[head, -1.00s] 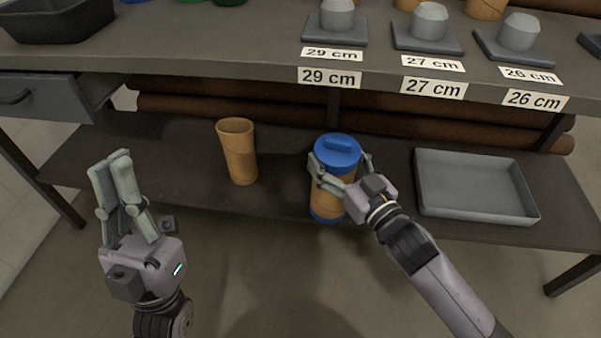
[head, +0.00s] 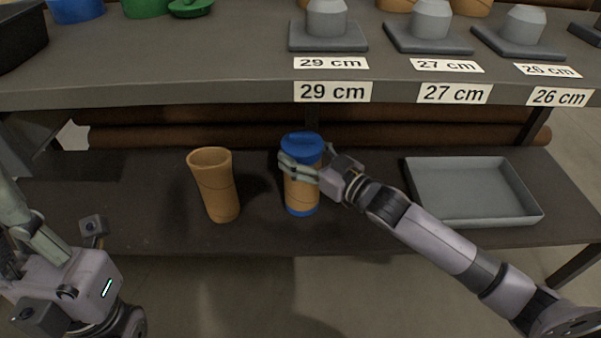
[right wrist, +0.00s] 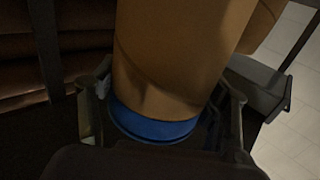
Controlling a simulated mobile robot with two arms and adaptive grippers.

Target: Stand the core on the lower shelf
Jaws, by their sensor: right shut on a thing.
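The core (head: 302,190) is a brown tube with a blue cap at each end. My right gripper (head: 304,166) is shut on it near its upper cap, and it stands upright. Its foot shows over the lower shelf (head: 130,225), behind the front edge; I cannot tell whether it touches the board. In the right wrist view the tube (right wrist: 175,60) and a blue cap (right wrist: 150,124) sit between the fingers. My left gripper (head: 22,220) is at the left edge, partly cut off, away from the core.
An open-topped brown tube (head: 216,190) leans slightly on the lower shelf, left of the core with a gap. A shallow grey tray (head: 425,212) lies to the right. The upper shelf (head: 200,75) overhangs, with labelled grey stands. Brown rolls (head: 200,137) lie behind.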

